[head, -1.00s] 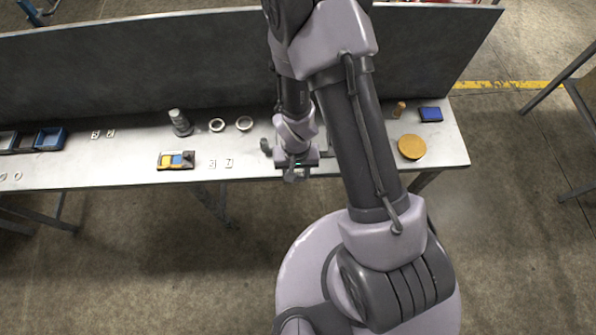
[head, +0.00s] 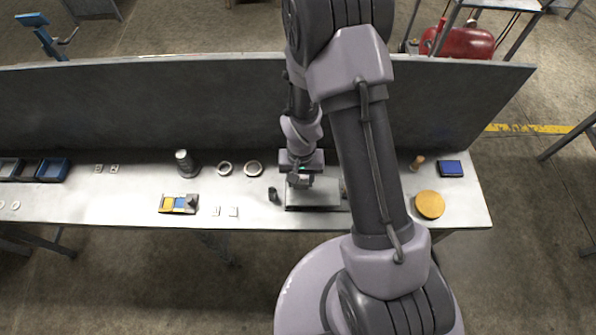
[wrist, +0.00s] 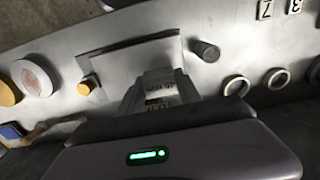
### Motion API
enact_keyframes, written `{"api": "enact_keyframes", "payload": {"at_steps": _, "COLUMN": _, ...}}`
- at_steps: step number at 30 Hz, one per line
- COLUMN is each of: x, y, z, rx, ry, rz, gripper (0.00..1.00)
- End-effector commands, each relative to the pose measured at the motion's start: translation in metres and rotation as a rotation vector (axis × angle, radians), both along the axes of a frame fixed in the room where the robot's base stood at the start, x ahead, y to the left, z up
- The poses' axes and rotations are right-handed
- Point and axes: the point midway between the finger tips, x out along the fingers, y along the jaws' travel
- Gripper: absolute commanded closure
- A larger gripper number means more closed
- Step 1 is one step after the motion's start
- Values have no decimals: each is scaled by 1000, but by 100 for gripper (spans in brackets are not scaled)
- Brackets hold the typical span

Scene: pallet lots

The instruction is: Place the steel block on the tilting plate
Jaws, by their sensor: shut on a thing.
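My gripper (head: 300,182) is shut on the steel block, a small pale grey block with dark lettering that shows between the fingers in the wrist view (wrist: 160,88). The tilting plate (head: 322,197) is a flat grey plate with a dark front edge on the bench. In the head view my gripper hangs over its left part. In the wrist view the plate (wrist: 125,62) lies just beyond the block. I cannot tell whether the block touches it. My arm hides the plate's right end in the head view.
A dark cylinder (head: 273,194) stands left of the plate, and a small brass cylinder (wrist: 87,85) stands on its other side. Two rings (head: 253,169), a grey stepped post (head: 186,163) and a tray of coloured blocks (head: 179,204) are further left. A round wooden disc (head: 430,204) lies right.

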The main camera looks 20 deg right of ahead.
Motion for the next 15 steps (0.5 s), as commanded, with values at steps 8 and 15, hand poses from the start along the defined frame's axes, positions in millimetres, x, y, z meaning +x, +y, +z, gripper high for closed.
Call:
{"api": "enact_keyframes", "payload": {"at_steps": 8, "x": -8, "y": 1, "z": -24, "rx": 0, "ry": 0, "rz": 1, "gripper": 100}}
{"api": "enact_keyframes", "payload": {"at_steps": 15, "x": -9, "y": 0, "z": -28, "rx": 0, "ry": 0, "rz": 1, "gripper": 52}}
